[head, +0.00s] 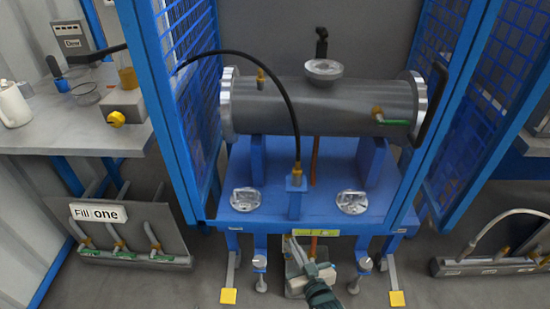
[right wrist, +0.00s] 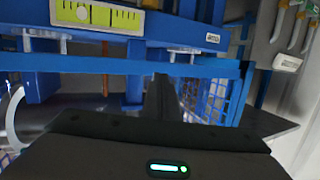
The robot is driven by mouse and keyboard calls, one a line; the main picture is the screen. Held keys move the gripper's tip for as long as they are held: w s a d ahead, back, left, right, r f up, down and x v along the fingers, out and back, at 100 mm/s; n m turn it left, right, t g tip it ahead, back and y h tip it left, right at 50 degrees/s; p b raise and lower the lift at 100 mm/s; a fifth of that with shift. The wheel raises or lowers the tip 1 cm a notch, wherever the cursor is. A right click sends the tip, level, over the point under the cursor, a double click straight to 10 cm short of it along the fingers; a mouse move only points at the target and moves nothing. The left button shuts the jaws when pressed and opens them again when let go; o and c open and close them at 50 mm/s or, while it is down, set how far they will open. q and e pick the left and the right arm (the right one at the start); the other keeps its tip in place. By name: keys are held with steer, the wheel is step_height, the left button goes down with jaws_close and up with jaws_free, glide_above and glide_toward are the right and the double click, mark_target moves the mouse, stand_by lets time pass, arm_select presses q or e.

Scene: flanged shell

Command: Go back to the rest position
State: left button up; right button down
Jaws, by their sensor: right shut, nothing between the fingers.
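My right gripper (head: 316,280) shows at the bottom centre of the head view, in front of the blue stand's lower edge. In the right wrist view its dark fingers (right wrist: 161,98) are together with nothing between them, pointing toward the blue frame. My left gripper is not in the head view. The grey flanged shell (head: 330,108) lies horizontally on the blue stand (head: 270,206), with a bright flange at each end and a round fitting on top. My right gripper is below and in front of the shell, well apart from it.
Blue mesh doors (head: 190,75) stand open on both sides of the stand. A workbench (head: 60,135) is at left, with a "Fill one" hose panel (head: 130,232) below. Another hose panel (head: 490,262) is at lower right. A yellow level (right wrist: 98,14) shows on the blue frame in the wrist view.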

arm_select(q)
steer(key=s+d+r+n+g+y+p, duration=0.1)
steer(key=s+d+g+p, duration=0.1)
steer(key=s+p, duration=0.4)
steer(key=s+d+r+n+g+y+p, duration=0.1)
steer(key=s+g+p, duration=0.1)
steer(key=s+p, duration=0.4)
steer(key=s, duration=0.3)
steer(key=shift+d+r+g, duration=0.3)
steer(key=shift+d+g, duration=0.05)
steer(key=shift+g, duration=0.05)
arm_select(e)
steer(key=s+d+f+g+h, duration=0.1)
steer(key=s+d+f+g, duration=0.2)
steer(key=s+f, duration=0.3)
steer(key=s+d+f+g+h, duration=0.1)
steer(key=s+d+f+g, duration=0.2)
steer(key=s, duration=1.1)
steer(key=s+d+f+m+g+h, duration=0.1)
steer(key=s+d+f+g, duration=0.2)
steer(key=s+d+f, duration=0.4)
step_height(320, 180, down, 2)
steer(key=s, duration=0.3)
steer(key=shift+d+h, duration=0.2)
steer(key=shift+h, duration=0.1)
steer(key=shift+w, duration=0.2)
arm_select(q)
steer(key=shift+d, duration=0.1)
arm_select(e)
steer(key=shift+s, duration=0.1)
